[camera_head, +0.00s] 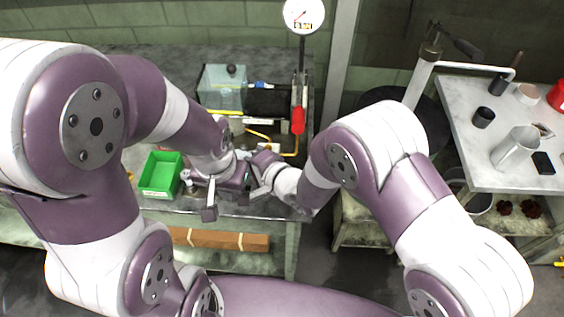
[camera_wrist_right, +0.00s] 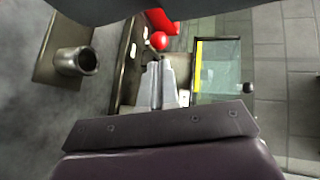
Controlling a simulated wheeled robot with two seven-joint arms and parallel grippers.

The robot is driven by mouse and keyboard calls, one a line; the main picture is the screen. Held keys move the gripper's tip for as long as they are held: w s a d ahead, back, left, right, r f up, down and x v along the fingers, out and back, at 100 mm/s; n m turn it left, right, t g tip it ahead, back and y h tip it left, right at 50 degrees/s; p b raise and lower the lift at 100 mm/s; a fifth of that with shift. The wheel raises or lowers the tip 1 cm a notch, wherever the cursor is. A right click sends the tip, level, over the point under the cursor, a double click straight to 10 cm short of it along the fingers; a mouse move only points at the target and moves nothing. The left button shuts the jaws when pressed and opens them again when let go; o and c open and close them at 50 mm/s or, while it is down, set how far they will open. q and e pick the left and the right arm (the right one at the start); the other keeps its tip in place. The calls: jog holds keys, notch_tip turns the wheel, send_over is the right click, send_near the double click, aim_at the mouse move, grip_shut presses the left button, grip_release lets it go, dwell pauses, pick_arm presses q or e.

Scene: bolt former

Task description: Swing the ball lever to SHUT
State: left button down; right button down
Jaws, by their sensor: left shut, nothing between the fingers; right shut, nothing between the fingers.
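A red handle (camera_head: 298,120) hangs below the round dial at the back of the bench. In the right wrist view a red ball (camera_wrist_right: 159,40) shows just beyond the fingers; I cannot tell for sure whether it is the ball lever's end. A small blue handle (camera_head: 260,85) sits beside the clear box. No SHUT mark is readable. My left gripper (camera_head: 210,210) is shut and empty above the bench's front edge, apart from these handles. My right gripper (camera_wrist_right: 157,85) is shut and empty, short of the red ball; in the head view its fingers are hard to make out among the crossed arms.
A clear box (camera_head: 222,90) with a dark knob stands at the back of the bench. A green bin (camera_head: 161,172) is at the left. A round dial (camera_head: 304,14) rises behind. A side table (camera_head: 465,115) at the right holds a metal jug (camera_head: 514,148). My two wrists are close together.

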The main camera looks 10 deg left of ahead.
jog(key=v, duration=1.2)
jog(key=shift+s+d, duration=0.15)
jog(key=shift+d, duration=0.15)
jog(key=shift+r, duration=0.1)
jog(key=d+f+n+h, duration=0.1)
jog(key=f, duration=0.1)
jog(key=d+f+n+h, duration=0.1)
jog(key=n, duration=0.1)
jog(key=d+f+n+g+h, duration=0.1)
jog(key=d+f+h, duration=0.1)
jog(key=shift+s+f+n, duration=0.3)
jog(key=shift+f, duration=0.1)
jog(key=s+d+r+g+h, duration=0.1)
jog(key=d+r+h, duration=0.1)
jog(key=d, duration=0.5)
jog(key=s+d+r+n+g+h+p, duration=0.1)
jog(key=d+r+g+h, duration=0.1)
jog(key=d, duration=0.6)
jog(key=s+d+r+g+h, duration=0.2)
jog(key=d+r+h, duration=0.1)
jog(key=d, duration=0.5)
jog(key=shift+n+h+p, duration=0.3)
jog(key=shift+n+h, duration=0.1)
jog(key=shift+h, duration=0.3)
